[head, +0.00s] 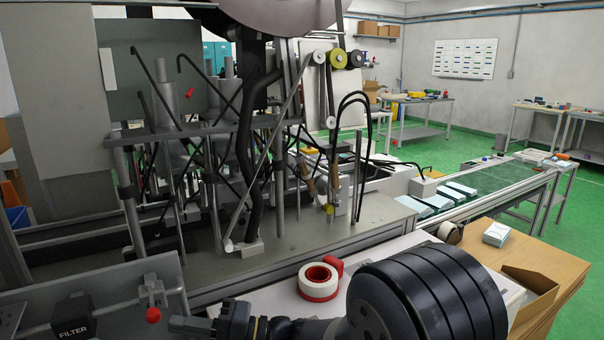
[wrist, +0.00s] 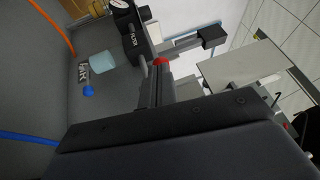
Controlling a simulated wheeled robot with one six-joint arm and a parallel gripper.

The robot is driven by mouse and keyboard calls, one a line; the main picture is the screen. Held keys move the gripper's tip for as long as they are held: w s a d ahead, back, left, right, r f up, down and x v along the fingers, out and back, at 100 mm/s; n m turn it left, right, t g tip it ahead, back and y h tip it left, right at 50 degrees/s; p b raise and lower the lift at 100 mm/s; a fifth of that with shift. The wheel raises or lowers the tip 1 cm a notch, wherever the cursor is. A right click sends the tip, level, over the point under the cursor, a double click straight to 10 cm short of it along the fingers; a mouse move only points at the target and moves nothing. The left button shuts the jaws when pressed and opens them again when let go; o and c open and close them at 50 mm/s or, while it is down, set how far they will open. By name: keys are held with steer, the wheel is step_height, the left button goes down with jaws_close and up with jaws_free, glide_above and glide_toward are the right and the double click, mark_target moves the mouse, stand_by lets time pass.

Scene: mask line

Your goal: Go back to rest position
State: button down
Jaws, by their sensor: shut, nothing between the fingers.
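My gripper (wrist: 175,128) shows as a large dark block with bolt heads across the bottom of the wrist view. It is shut and empty. In the head view, my thick black arm link (head: 430,290) fills the bottom right. A narrower dark part reaches left from it, low along the bottom edge, toward a grey panel. The fingertips are not clearly seen in the head view.
The grey panel carries a black filter unit (head: 75,318) and a red knob (head: 153,314), close to the narrow dark part. A red-and-white tape roll (head: 318,281) lies on the white surface behind my arm. Cardboard (head: 515,262) is at right.

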steer(key=shift+w+a+r+p, duration=0.1)
steer(key=shift+a+r+p, duration=0.1)
steer(key=shift+a, duration=0.3)
steer(key=shift+a+r+p, duration=0.1)
steer(key=shift+a+p, duration=0.1)
steer(key=shift+a, duration=0.3)
steer(key=w+d+f+n+g+p, duration=0.1)
steer(key=w+d+f, duration=0.15)
steer(key=d, duration=0.55)
steer(key=w+d+f+g, duration=0.1)
steer(key=w+d+g, duration=0.15)
steer(key=d, duration=0.55)
steer(key=shift+s+a+f+m+t+h, duration=0.15)
steer(key=shift+a+f+t+h, duration=0.3)
steer(key=shift+a, duration=0.4)
steer(key=shift+s+a+f+m+t+h, duration=0.1)
steer(key=shift+a+f+t+h, duration=0.1)
steer(key=shift+a+f, duration=0.5)
steer(key=shift+s+a+f+m+t+h, duration=0.15)
steer(key=shift+a+f+t+h, duration=0.2)
steer(key=shift+a, duration=0.7)
